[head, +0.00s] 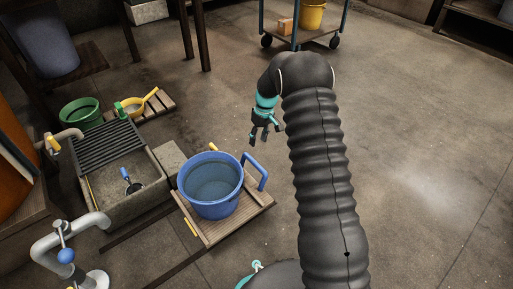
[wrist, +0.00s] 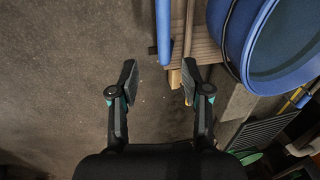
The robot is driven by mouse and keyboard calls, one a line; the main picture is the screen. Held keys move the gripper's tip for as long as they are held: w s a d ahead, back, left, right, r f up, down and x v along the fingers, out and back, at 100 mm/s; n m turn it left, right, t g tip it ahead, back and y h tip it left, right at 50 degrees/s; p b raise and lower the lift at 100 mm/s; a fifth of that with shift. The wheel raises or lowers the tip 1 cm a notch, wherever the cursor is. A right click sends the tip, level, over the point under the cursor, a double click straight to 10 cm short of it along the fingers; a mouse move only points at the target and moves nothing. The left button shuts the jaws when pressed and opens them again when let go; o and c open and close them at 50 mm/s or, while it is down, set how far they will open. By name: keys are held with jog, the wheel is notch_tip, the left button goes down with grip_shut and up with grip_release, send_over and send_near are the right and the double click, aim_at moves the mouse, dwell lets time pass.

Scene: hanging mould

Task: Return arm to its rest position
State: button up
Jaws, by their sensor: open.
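My gripper (head: 264,136) hangs from the bent end of my black arm, to the right of the blue tub and above the floor. In the wrist view my gripper (wrist: 158,80) has its two fingers spread apart, with nothing between them but bare floor and a board's edge below. The blue tub (head: 210,208) stands upright on a wooden pallet (head: 250,212) and holds what looks like water. The tub also shows at the upper right of the wrist view (wrist: 232,45), apart from my gripper.
A stone basin (head: 150,195) with a dark grate (head: 105,145) lies left of the tub. A grey pipe with a blue valve (head: 66,255) stands at the front left. A wheeled cart (head: 290,38) with a yellow bucket (head: 312,15) is at the back. The floor at right is clear.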

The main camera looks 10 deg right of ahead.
jog(key=shift+w+d+r, duration=0.1)
jog(key=shift+d+r, duration=0.05)
jog(key=shift+r, duration=0.7)
jog(key=s+f+m+g, duration=0.1)
jog(key=s+m, duration=0.2)
jog(key=s, duration=0.3)
jog(key=s+d+r+m+t+h+p, duration=0.1)
jog(key=s+r+t+p, duration=0.2)
jog(key=s+r, duration=1.4)
jog(key=s+d+r+m+t+h+p, duration=0.1)
jog(key=s+r+t+p, duration=0.3)
jog(key=s+r, duration=1.4)
notch_tip(320, 180, up, 5)
jog(key=shift+d+f+m+t+p, duration=0.15)
jog(key=shift+d+m+t+p, duration=0.25)
jog(key=shift+d+p, duration=0.65)
jog(key=shift+a, duration=0.25)
